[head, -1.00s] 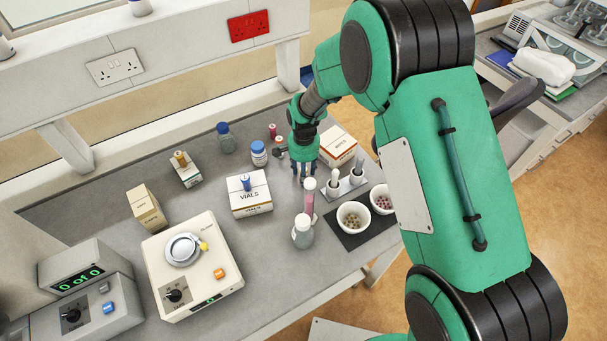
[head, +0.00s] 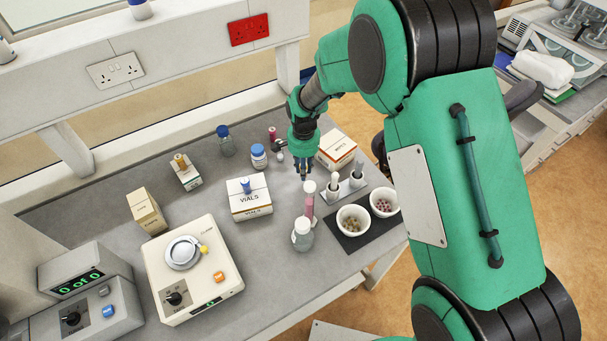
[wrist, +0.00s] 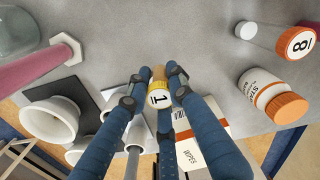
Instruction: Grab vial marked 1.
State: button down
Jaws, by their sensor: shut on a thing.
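The vial marked 1 (wrist: 158,98) shows in the wrist view, with a white end reading "1" and a yellow-orange part beside it. My gripper (wrist: 156,88) has its blue fingers closed around this vial. In the head view my gripper (head: 303,172) points down over the bench, between the vials box and the pestle stand. The held vial cannot be made out there. A vial marked 8 (wrist: 280,40) lies apart from the gripper at the upper right of the wrist view.
The wipes box (head: 337,146) stands close to the right of my gripper. The pestle stand (head: 345,192), two white bowls (head: 353,219) and a pink cylinder (head: 310,200) are in front. The vials box (head: 250,205) is to the left. Bare bench lies between.

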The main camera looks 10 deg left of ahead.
jog(key=shift+r, duration=3.15)
